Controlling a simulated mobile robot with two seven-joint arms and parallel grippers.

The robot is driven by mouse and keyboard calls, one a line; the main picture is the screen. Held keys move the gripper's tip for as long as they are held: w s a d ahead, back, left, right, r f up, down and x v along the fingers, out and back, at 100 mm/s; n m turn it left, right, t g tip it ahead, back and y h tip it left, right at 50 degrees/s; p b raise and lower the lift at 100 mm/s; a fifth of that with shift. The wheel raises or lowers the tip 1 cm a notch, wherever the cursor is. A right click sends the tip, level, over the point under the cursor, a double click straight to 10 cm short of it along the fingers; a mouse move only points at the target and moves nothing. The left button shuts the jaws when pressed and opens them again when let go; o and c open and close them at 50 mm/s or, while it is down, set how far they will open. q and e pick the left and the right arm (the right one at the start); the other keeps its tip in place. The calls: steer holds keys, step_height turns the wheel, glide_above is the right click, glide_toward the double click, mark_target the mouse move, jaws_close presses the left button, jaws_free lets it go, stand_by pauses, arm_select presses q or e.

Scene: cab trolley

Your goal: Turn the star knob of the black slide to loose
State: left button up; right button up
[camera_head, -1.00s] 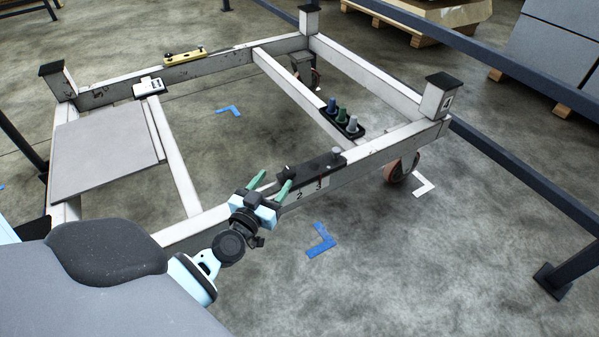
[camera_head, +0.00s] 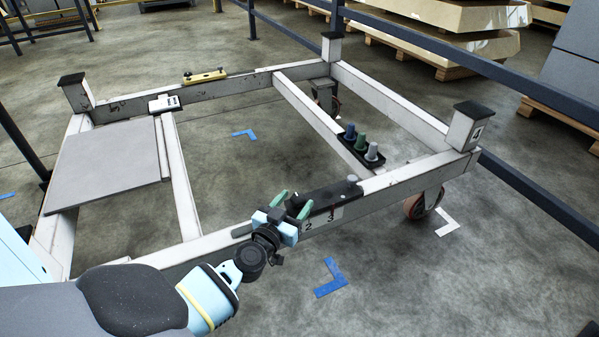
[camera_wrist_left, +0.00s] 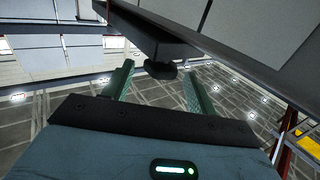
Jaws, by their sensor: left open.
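The black slide (camera_head: 328,197) lies along the front rail of the white trolley frame, above the labels 2 and 3. A grey peg stands at its right end. My left gripper (camera_head: 292,203) is open at the slide's left end, with its green fingers on either side of that end. In the left wrist view a dark round knob (camera_wrist_left: 161,70) sticks out from a black block between the fingertips (camera_wrist_left: 158,72), with a gap to each finger. The knob's turn position cannot be read. My right gripper is out of view.
A small black holder with blue, green and grey pegs (camera_head: 361,144) sits on the cross beam. A yellow bar (camera_head: 205,76) and a white device (camera_head: 164,103) sit at the back left. A grey panel (camera_head: 105,165) covers the left part. Corner posts stand up, including one at right (camera_head: 466,125).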

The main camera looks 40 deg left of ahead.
arm_select(q)
steer(key=shift+x, duration=1.4)
steer(key=c, duration=1)
